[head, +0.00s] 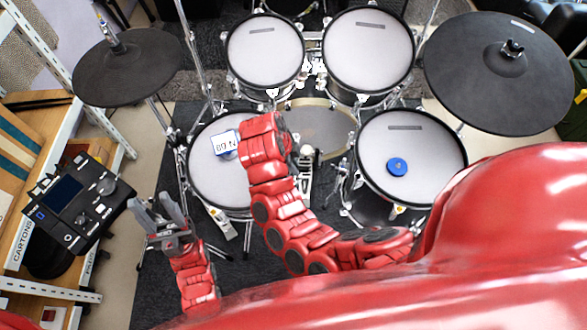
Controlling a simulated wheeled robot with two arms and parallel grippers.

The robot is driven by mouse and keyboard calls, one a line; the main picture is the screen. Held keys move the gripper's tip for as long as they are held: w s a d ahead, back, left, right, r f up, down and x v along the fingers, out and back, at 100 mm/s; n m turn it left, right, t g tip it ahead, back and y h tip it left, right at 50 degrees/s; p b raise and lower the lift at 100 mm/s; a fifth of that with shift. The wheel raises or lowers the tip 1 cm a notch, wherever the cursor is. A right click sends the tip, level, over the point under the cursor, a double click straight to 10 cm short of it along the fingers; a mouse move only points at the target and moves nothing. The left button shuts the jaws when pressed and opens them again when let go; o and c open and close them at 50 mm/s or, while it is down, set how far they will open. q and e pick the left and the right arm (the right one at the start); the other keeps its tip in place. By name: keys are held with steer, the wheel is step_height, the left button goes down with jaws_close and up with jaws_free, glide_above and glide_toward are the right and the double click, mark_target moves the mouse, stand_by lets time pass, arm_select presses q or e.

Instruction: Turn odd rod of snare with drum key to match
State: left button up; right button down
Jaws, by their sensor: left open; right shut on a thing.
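The snare (212,180) appears to be the pale round drum left of centre, with metal hardware around its rim. A blue-and-white tag (226,144) with dark characters, read upside down, lies over its head. My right arm reaches across the snare's right side, and its red wrist hides part of the head and rim. The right gripper is hidden beneath that wrist. I cannot see the drum key or tell which rod is odd. My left gripper (160,212) is open and empty, low and left of the snare, its grey fingers pointing up and left in the picture.
Two toms (265,50) (368,50) stand behind. Another drum (425,150) at right carries a blue disc (397,167). Dark cymbal pads (125,70) (490,85) hang at both sides. A drum module (75,203) stands left. Stand legs and poles crowd the snare; dark carpet (150,280) lies clear.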

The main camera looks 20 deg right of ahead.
steer(key=m, duration=0.2)
steer(key=m+g, duration=0.1)
steer(key=w+m+y+p, duration=0.1)
steer(key=m, duration=0.1)
steer(key=shift+d+m, duration=0.25)
steer(key=shift+m, duration=0.05)
steer(key=shift+w+m+g+y, duration=0.15)
steer(key=shift+m+g+y, duration=0.2)
steer(key=shift+m, duration=0.75)
steer(key=shift+f, duration=0.1)
steer(key=shift+s+d, duration=0.15)
steer(key=shift+s, duration=0.2)
step_height(320, 180, up, 3)
steer(key=p, duration=0.3)
steer(key=shift+w, duration=0.1)
